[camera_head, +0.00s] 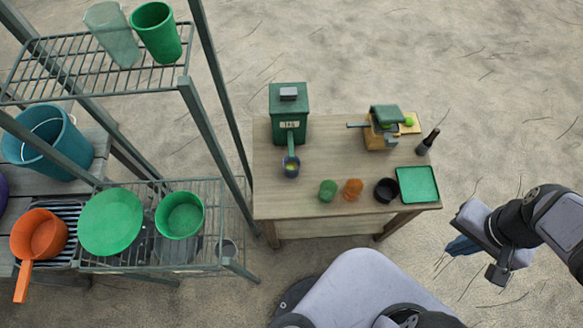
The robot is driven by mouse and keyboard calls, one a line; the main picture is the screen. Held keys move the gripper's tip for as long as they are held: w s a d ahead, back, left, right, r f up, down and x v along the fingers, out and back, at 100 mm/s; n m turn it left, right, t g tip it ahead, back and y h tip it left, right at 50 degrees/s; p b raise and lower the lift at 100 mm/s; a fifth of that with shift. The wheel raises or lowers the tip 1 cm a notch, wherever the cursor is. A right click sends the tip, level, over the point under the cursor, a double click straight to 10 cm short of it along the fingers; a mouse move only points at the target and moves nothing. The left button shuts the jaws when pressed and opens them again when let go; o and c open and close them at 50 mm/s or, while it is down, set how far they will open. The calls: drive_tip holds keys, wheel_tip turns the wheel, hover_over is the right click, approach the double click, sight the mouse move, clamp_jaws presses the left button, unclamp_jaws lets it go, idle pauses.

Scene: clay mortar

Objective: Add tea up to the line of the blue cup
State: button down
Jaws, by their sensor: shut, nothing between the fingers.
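A green box-shaped dispenser (288,118) with a pale label and a spout stands at the back left of the wooden table (335,150). A small dark bluish cup (290,168) stands at the foot of its spout; it looks like the blue cup. Some yellowish colour shows inside it, but its line and fill level are too small to tell. My gripper (464,246) is off the table at the right, above the ground, well apart from the cup. It is shut and holds nothing.
On the table are a green cup (327,190), an orange cup (353,188), a black bowl (386,191), a green tray (418,184), a dark bottle (428,142) and an orange-green device (382,128). A metal rack (190,90) with several vessels stands at left. The table's middle is clear.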

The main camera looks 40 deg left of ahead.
drive_tip(key=shift+f+b, duration=0.45)
drive_tip(key=shift+f, duration=0.15)
idle(0.3)
drive_tip(key=shift+f+b, duration=0.3)
drive_tip(key=shift+b, duration=0.05)
drive_tip(key=shift+f, duration=0.3)
idle(0.4)
drive_tip(key=shift+f+b, duration=0.35)
drive_tip(key=shift+b, duration=0.25)
drive_tip(key=shift+f+b, duration=1.8)
drive_tip(key=shift+b, duration=0.05)
idle(0.8)
drive_tip(key=shift+f+b, duration=0.3)
drive_tip(key=shift+f, duration=0.1)
idle(0.3)
wheel_tip(320, 180, up, 7)
drive_tip(key=p, duration=0.7)
